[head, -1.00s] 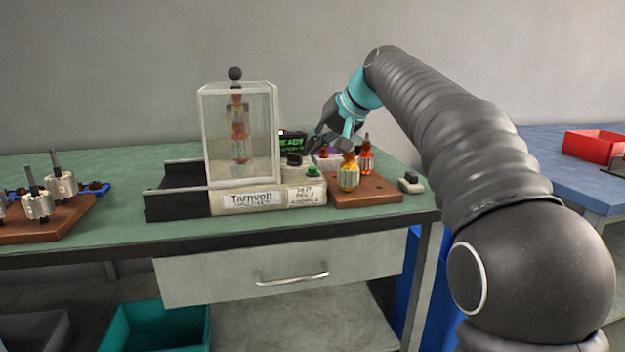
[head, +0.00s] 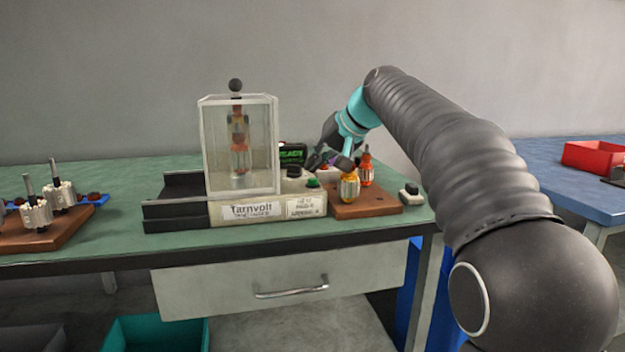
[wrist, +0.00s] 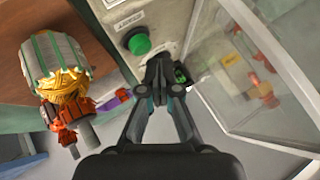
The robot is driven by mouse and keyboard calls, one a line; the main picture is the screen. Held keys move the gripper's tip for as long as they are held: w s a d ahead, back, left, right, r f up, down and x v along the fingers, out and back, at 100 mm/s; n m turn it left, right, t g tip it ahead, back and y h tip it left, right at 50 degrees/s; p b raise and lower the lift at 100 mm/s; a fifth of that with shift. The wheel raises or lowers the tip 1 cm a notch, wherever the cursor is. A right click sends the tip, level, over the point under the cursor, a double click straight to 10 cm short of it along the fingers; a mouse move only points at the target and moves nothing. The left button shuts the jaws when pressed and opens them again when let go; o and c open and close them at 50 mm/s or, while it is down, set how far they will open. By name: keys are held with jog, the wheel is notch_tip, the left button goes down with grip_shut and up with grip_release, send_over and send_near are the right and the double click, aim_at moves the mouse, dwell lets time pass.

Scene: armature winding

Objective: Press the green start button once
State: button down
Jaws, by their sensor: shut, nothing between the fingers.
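The green start button (head: 313,183) sits on the front right of the winding machine's pale panel, beside the clear guard box. In the wrist view the round green button (wrist: 139,44) sits in a dark ring on the panel. My gripper (wrist: 158,88) is shut and empty, its fingertips just below the button in that view and apart from it as far as I can see.
The clear guard box (head: 240,145) stands left of the button with an armature inside. Wound armatures stand on a wooden board (head: 367,204) to the right; one wound armature (wrist: 57,70) is close to my gripper's left.

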jog(key=shift+f, duration=0.15)
dwell(0.6)
jog(key=shift+f, duration=0.25)
